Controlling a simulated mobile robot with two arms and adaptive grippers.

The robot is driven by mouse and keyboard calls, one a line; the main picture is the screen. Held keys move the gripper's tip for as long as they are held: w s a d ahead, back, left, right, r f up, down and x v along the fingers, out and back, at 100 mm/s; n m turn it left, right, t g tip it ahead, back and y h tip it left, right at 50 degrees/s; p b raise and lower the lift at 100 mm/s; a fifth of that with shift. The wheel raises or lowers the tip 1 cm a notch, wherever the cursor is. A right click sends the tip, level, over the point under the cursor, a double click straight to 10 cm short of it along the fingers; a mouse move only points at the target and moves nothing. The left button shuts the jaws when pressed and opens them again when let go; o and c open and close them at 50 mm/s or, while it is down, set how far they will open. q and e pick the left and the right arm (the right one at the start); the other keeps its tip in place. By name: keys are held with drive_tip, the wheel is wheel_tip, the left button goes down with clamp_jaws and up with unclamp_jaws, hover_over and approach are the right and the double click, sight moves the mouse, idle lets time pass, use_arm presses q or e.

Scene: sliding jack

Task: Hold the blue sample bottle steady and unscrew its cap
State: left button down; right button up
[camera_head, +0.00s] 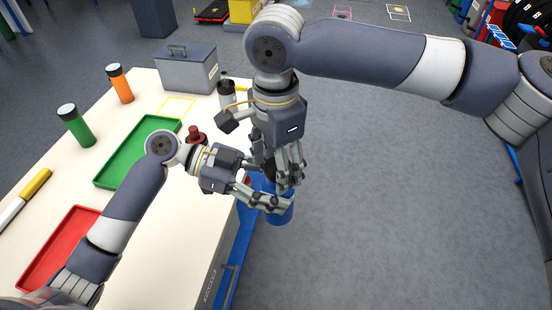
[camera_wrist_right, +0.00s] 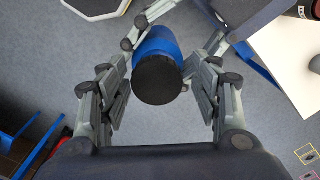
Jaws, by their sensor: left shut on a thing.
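The blue sample bottle (camera_head: 281,215) is held past the table's right edge, over the floor. My left gripper (camera_head: 268,200) is shut on it from the left. In the right wrist view, the blue bottle (camera_wrist_right: 157,44) points its black cap (camera_wrist_right: 158,80) at the camera, with the left gripper's fingers farther off around its body. My right gripper (camera_head: 284,178) is above the bottle, pointing down. The right wrist view shows its fingers (camera_wrist_right: 163,92) apart on both sides of the cap, with gaps visible. In the head view, the fingers mostly hide the cap.
The white table (camera_head: 135,185) carries a green tray (camera_head: 104,178), a red tray (camera_head: 52,250), a green bottle (camera_head: 76,126), an orange bottle (camera_head: 120,84) and a grey box (camera_head: 187,72). A dark red knobbed object (camera_head: 196,133) is near my left wrist. Open floor lies to the right.

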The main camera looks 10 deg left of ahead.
drive_tip(key=c, duration=1.1)
drive_tip(key=shift+o, duration=0.2)
drive_tip(key=n, duration=0.6)
drive_tip(key=shift+n, duration=0.3)
drive_tip(key=n, duration=0.6)
drive_tip(key=shift+n, duration=0.3)
drive_tip(key=n, duration=0.6)
drive_tip(key=shift+d+r, duration=0.1)
drive_tip(key=n, duration=0.5)
drive_tip(key=shift+d, duration=0.1)
drive_tip(key=n, duration=0.3)
drive_tip(key=shift+n, duration=0.3)
drive_tip(key=n, duration=0.3)
drive_tip(key=shift+w, duration=0.15)
drive_tip(key=n, duration=1.1)
drive_tip(key=shift+w+n, duration=0.15)
drive_tip(key=shift+n, duration=0.15)
drive_tip(key=n, duration=0.6)
drive_tip(key=shift+n, duration=0.3)
drive_tip(key=n, duration=0.5)
drive_tip(key=shift+r, duration=0.1)
